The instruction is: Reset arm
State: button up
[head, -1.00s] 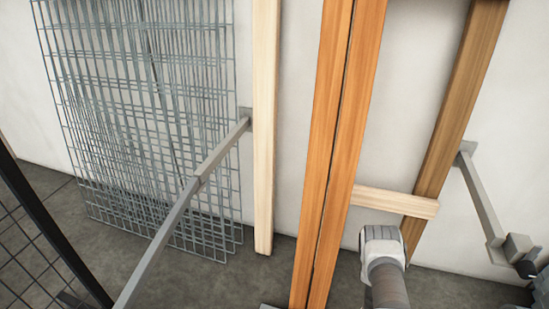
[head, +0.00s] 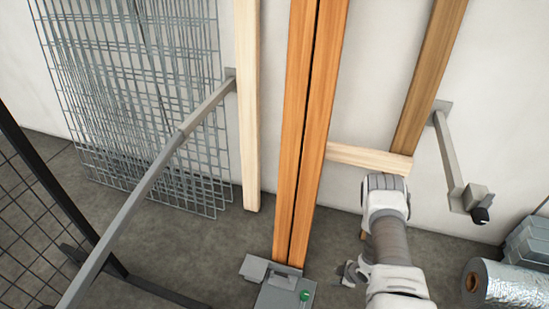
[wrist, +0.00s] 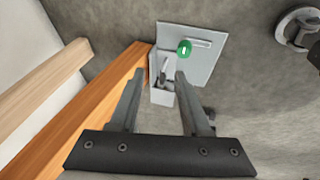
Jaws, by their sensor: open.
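My gripper (wrist: 160,75) is open in the wrist view, its two dark fingers apart and nothing clamped between them. Past the fingertips is a grey box (wrist: 198,62) with a green button. It also shows in the head view (head: 270,297) at the foot of two orange posts (head: 308,130). My white arm (head: 388,225) is bent at the lower right of the head view. Whether part of my gripper shows there I cannot tell.
Wire mesh panels (head: 140,110) lean on the wall at left, beside a pale post (head: 248,110). A grey bar (head: 150,180) slants across the left. A silver roll (head: 490,283) lies at lower right. Grey floor is bare between the mesh and the posts.

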jog(key=w+d+r+m+h, duration=0.15)
jog(key=w+r, duration=0.25)
jog(key=r, duration=0.7)
jog(key=w+d+r+m+t+h, duration=0.15)
jog(key=w+r, duration=0.35)
jog(key=r, duration=0.6)
jog(key=w+d+r+m+h, duration=0.15)
jog(key=w+r, duration=0.25)
jog(key=r, duration=0.6)
jog(key=s+a+r+m, duration=0.2)
jog(key=s+r, duration=0.2)
jog(key=r, duration=0.5)
jog(key=s+a+r+m, duration=0.2)
jog(key=s+r, duration=0.2)
jog(key=r, duration=0.6)
jog(key=s+a+r+m, duration=0.25)
jog(key=s+r, duration=0.25)
jog(key=r, duration=0.4)
jog(key=s+a+r+m+y, duration=0.1)
jog(key=s+a+r+m, duration=0.2)
jog(key=s, duration=0.7)
jog(key=s+a+r+y, duration=0.1)
jog(key=s+a+r, duration=0.25)
jog(key=s, duration=0.55)
notch_tip(320, 180, up, 20)
jog(key=p, duration=2)
jog(key=shift+a, duration=0.25)
